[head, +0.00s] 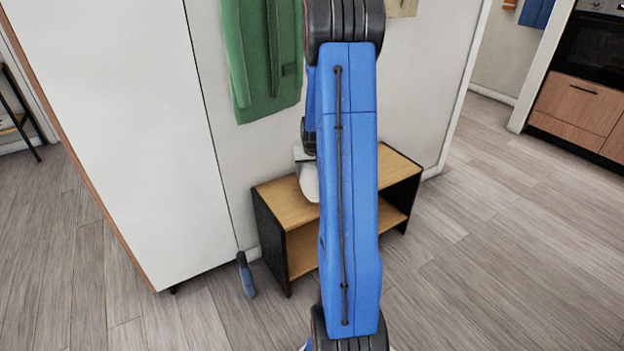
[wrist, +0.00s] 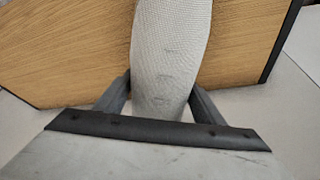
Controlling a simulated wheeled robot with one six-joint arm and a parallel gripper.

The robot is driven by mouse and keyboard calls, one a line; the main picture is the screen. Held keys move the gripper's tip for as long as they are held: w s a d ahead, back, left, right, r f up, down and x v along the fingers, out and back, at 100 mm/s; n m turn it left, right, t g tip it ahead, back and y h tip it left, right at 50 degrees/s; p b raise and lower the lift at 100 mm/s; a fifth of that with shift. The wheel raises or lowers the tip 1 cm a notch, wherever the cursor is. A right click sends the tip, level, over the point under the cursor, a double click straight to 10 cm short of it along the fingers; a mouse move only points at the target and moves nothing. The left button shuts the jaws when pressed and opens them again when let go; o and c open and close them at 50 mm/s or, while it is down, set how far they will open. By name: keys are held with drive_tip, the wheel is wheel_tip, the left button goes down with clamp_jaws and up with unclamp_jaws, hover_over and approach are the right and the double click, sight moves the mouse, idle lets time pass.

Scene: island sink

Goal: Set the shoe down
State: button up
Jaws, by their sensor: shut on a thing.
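The shoe (wrist: 172,45), pale grey with a mesh-like surface, stands out between the fingers of my gripper (wrist: 160,88) in the wrist view. The fingers are shut on it from both sides. Beyond it is the wooden top of a low bench (wrist: 75,50), which also shows in the head view (head: 285,207). In the head view my blue arm hides most of the gripper area. A pale shape shows beside the arm over the bench top; I cannot tell how much of it is shoe. Whether the shoe touches the wood is unclear.
The bench has a lower shelf (head: 302,245) and black sides. A blue-grey shoe-like object (head: 246,275) is on the floor at its left. A tall white cabinet (head: 120,130) stands left. Green clothing (head: 262,60) hangs above. The floor at right is clear.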

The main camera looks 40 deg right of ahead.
drive_tip(key=shift+f, duration=1.85)
drive_tip(key=o, duration=1.3)
drive_tip(key=shift+f, duration=0.1)
drive_tip(key=shift+c, duration=0.2)
